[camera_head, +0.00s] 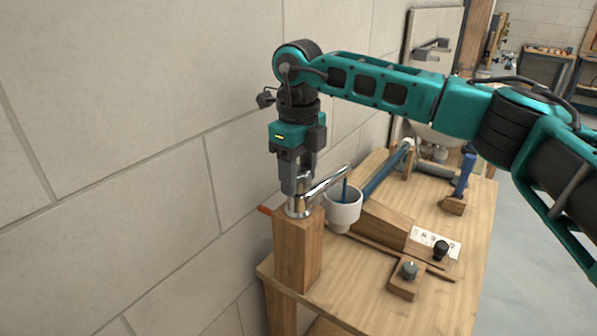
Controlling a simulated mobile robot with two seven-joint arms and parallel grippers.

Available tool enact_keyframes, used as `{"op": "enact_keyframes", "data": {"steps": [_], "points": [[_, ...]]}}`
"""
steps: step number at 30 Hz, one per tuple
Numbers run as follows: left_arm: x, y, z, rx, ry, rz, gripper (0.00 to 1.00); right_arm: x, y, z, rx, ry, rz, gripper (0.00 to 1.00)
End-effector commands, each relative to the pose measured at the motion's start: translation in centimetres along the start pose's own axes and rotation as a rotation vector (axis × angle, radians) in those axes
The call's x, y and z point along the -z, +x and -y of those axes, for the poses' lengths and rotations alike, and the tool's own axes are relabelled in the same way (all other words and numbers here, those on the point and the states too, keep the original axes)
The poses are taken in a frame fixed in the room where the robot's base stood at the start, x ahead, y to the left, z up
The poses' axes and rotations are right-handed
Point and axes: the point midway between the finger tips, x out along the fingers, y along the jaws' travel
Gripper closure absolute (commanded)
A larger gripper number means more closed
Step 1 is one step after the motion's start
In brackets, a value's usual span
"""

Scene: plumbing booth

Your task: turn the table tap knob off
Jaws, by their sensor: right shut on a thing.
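The chrome table tap (325,184) stands on top of a wooden post (297,252) at the left end of the workbench. Its spout slants up to the right, and a blue stream shows below the spout tip, over a white cup (343,213). My right gripper (296,190) points straight down over the tap's body, shut on the tap knob. The fingers mostly hide the knob, so its turned position cannot be told. My right arm reaches in from the right. My left gripper is out of view.
The wooden bench (362,298) carries a grey knob on a block (408,271), a black knob (441,249), a white card (428,236) and a blue pipe (381,174). A block wall (120,150) rises close on the left. The bench's front is mostly clear.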

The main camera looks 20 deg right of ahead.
Motion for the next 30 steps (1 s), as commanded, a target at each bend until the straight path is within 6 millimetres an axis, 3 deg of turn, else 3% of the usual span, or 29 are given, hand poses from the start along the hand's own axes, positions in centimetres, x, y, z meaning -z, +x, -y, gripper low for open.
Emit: {"op": "enact_keyframes", "data": {"steps": [12,28,29,30], "points": [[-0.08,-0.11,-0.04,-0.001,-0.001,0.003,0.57,-0.01,-0.04,-0.03,0.000,0.171,0.001,0.79],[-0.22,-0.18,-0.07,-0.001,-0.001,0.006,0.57,-0.01,-0.04,-0.02,0.000,0.190,0.001,0.80],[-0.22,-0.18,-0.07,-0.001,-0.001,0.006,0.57,-0.01,-0.04,-0.02,0.000,0.190,0.001,0.46],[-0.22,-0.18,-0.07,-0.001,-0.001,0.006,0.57,-0.01,-0.04,-0.02,0.000,0.190,0.001,0.43]]}}
